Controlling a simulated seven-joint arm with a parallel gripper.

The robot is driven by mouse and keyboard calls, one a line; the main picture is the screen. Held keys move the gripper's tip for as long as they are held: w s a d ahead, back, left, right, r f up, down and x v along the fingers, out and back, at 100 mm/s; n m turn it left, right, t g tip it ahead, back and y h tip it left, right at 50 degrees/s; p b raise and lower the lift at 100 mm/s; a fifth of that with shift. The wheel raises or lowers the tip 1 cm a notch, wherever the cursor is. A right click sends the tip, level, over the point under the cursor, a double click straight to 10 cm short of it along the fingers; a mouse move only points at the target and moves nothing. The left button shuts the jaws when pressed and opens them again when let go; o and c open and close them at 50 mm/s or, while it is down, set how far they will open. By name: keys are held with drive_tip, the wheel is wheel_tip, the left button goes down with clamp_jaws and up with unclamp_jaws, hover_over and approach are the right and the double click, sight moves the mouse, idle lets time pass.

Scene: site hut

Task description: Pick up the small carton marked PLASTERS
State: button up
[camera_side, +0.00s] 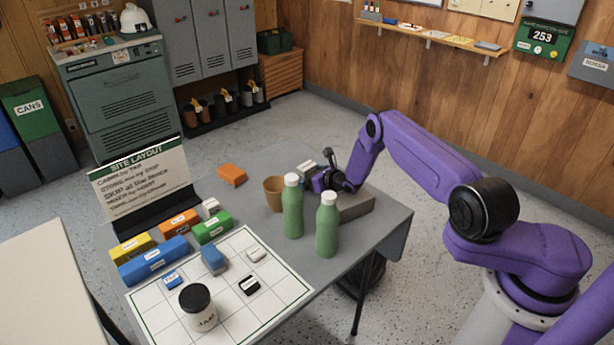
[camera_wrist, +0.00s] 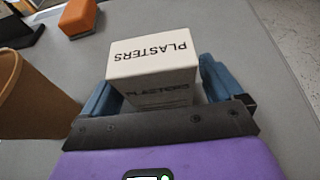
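The small white carton marked PLASTERS (camera_wrist: 152,56) stands in the middle of the wrist view, its label also on the shaded side facing me. In the side view the carton (camera_side: 307,168) shows only in part, behind the green bottles and beside my gripper. My gripper (camera_wrist: 155,80) has its two blue fingers spread wide, one on each side of the carton. I cannot tell whether either finger touches it. In the side view my gripper (camera_side: 318,181) is low at the table's back edge.
A tan cup (camera_side: 274,194) stands close to the left of the carton. Two green bottles (camera_side: 292,208) (camera_side: 327,226) stand in front of my gripper. An orange block (camera_side: 232,174) lies farther left. The grey table between is bare.

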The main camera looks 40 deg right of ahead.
drive_tip(key=c, duration=0.9)
drive_tip(key=shift+o, duration=0.2)
drive_tip(key=shift+r, duration=0.1)
